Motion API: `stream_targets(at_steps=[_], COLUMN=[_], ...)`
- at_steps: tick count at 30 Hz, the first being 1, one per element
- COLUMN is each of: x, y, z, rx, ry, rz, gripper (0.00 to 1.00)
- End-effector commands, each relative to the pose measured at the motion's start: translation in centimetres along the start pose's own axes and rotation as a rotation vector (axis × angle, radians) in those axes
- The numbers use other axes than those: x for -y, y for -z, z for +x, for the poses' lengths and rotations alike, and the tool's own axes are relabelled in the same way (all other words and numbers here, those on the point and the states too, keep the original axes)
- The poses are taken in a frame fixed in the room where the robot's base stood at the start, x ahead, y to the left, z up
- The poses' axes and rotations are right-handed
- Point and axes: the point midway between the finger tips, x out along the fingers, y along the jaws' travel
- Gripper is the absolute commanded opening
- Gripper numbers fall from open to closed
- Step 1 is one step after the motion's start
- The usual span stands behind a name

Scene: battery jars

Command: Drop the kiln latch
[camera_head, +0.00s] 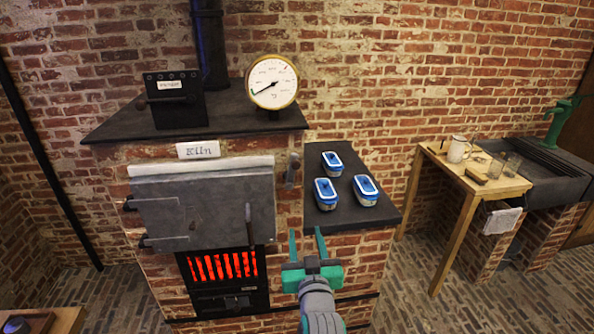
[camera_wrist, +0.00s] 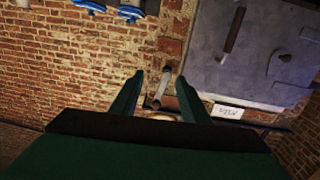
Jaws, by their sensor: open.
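The kiln latch (camera_head: 292,170) is a short grey bar on the brick front, just right of the closed grey kiln door (camera_head: 205,208). It stands roughly upright and looks raised. My gripper (camera_head: 307,242) is open and empty, below the latch in the head view and in front of the brickwork. In the wrist view, which is turned upside down, the latch (camera_wrist: 161,88) appears between the two green fingers of my gripper (camera_wrist: 160,78). I see no contact, and the gap in depth is hard to tell.
The door's handle (camera_head: 250,226) hangs left of my gripper. Glowing bars (camera_head: 222,266) show below the door. Three blue-lidded jars (camera_head: 326,194) stand on the dark side shelf (camera_head: 385,215) at the right. A gauge (camera_head: 271,82) stands on the kiln top.

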Motion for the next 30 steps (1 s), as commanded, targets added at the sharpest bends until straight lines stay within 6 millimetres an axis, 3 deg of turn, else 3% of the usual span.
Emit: stream_targets(at_steps=[1, 6, 11, 20, 30], x=[-0.1, -0.1, 0.0, 0.0, 0.3], y=[2.3, 7.9, 11.3, 12.5, 12.7], z=[0.8, 2.6, 3.3, 4.7, 10.5], rx=[-0.015, -0.034, -0.043, -0.042, -0.043], ry=[0.009, 0.038, 0.056, 0.062, 0.062], rz=[-0.009, -0.036, -0.054, -0.062, -0.061], gripper=[0.41, 0.41, 0.41, 0.41, 0.41])
